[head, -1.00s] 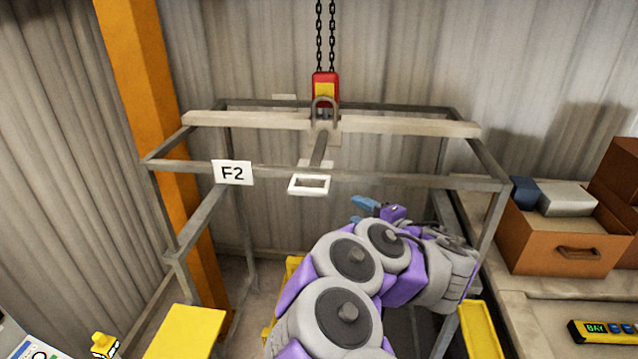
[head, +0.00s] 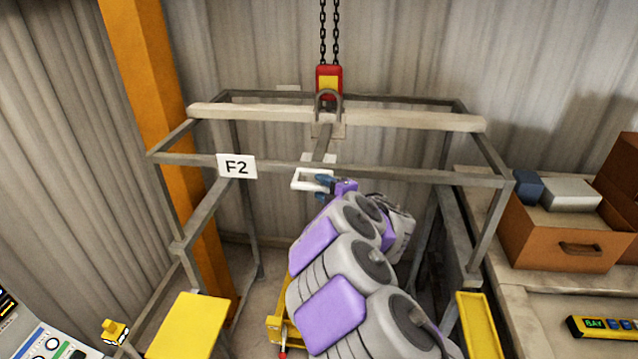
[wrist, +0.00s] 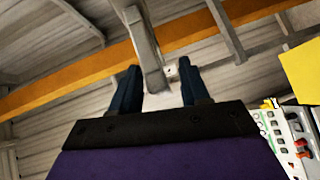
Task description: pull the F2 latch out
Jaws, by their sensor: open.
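The F2 latch is a grey bar ending in a white rectangular loop handle (head: 303,180), at the front rail of the frame beside the F2 sign (head: 237,166). My gripper (head: 323,184) is at the right side of this handle, its blue fingers overlapping it in the head view. In the wrist view my gripper (wrist: 160,82) has its two dark fingers apart, with the latch's grey bar (wrist: 146,45) running up between them. A pale part lies low between the fingers. I cannot tell whether the fingers touch the handle.
A grey metal frame (head: 400,174) surrounds the latch, with a pale crossbar (head: 410,120) hung from a red and yellow hoist block (head: 329,82). An orange post (head: 153,80) stands left. A brown box (head: 560,240) sits on the right bench. Yellow plates (head: 188,325) stand lower down.

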